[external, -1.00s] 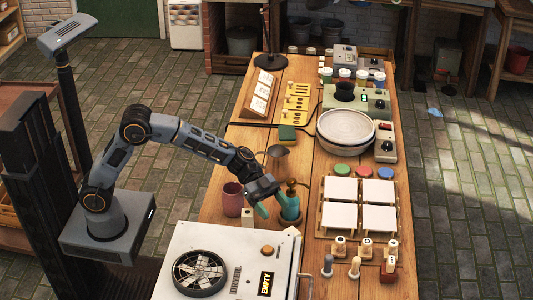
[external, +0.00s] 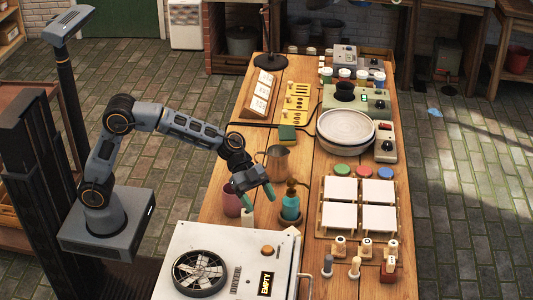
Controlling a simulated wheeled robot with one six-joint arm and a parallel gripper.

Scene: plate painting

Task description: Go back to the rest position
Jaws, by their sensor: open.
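My gripper (external: 257,196) hangs above the near left part of the wooden table, its green-tipped fingers apart and pointing down. Nothing shows between the fingers. A teal bottle with a brown pump top (external: 290,207) stands upright in a dark round holder just right of my gripper, apart from it. A dark pink cup (external: 232,202) stands to the left, partly hidden by the gripper. A metal pitcher (external: 278,163) stands just behind the gripper.
A white kiln-like box (external: 222,265) with a round fan and an "EMPTY" sign is at the front. White square tiles (external: 341,189) lie in a rack at right. A round basin (external: 345,128) stands farther back. Small stamps (external: 354,267) stand at the front right.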

